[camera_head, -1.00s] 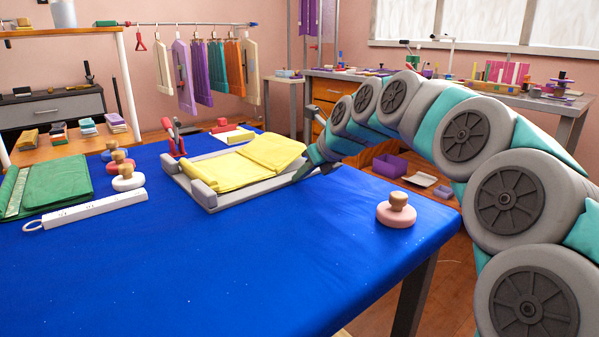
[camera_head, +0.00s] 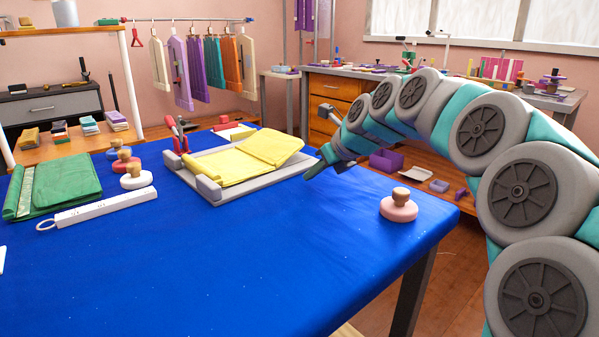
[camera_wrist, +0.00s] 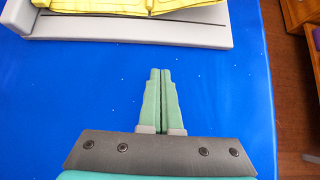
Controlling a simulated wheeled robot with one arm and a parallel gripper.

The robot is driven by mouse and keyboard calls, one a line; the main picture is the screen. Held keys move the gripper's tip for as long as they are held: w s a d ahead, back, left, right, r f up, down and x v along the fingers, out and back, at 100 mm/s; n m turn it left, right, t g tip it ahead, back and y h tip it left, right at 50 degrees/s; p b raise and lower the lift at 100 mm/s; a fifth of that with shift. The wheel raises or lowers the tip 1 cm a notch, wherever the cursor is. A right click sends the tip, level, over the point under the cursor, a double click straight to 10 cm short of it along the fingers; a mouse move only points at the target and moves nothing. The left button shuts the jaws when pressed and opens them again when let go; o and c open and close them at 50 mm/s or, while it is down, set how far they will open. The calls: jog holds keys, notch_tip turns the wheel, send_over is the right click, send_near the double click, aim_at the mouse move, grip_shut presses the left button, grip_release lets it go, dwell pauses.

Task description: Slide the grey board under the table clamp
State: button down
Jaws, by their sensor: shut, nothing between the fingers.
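The grey board (camera_head: 232,192) lies flat on the blue table with a folded yellow gown (camera_head: 240,163) on it. Its near edge also shows in the wrist view (camera_wrist: 130,33). The red-handled table clamp (camera_head: 177,136) stands at the board's far left corner; whether any of the board lies beneath it, I cannot tell. My gripper (camera_head: 312,176) is near the board's right end, apart from it. In the wrist view my gripper (camera_wrist: 161,72) is shut and empty over bare blue cloth, with a gap to the board.
A pink press with a wooden knob (camera_head: 398,206) stands near the table's right edge. At left are a green folded cloth (camera_head: 62,183), a white power strip (camera_head: 106,207) and several knobbed presses (camera_head: 135,177). The blue table (camera_head: 240,270) is clear in front.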

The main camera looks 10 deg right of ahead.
jog(key=v, duration=0.8)
jog(key=shift+d+r, duration=0.3)
jog(key=shift+s, duration=0.1)
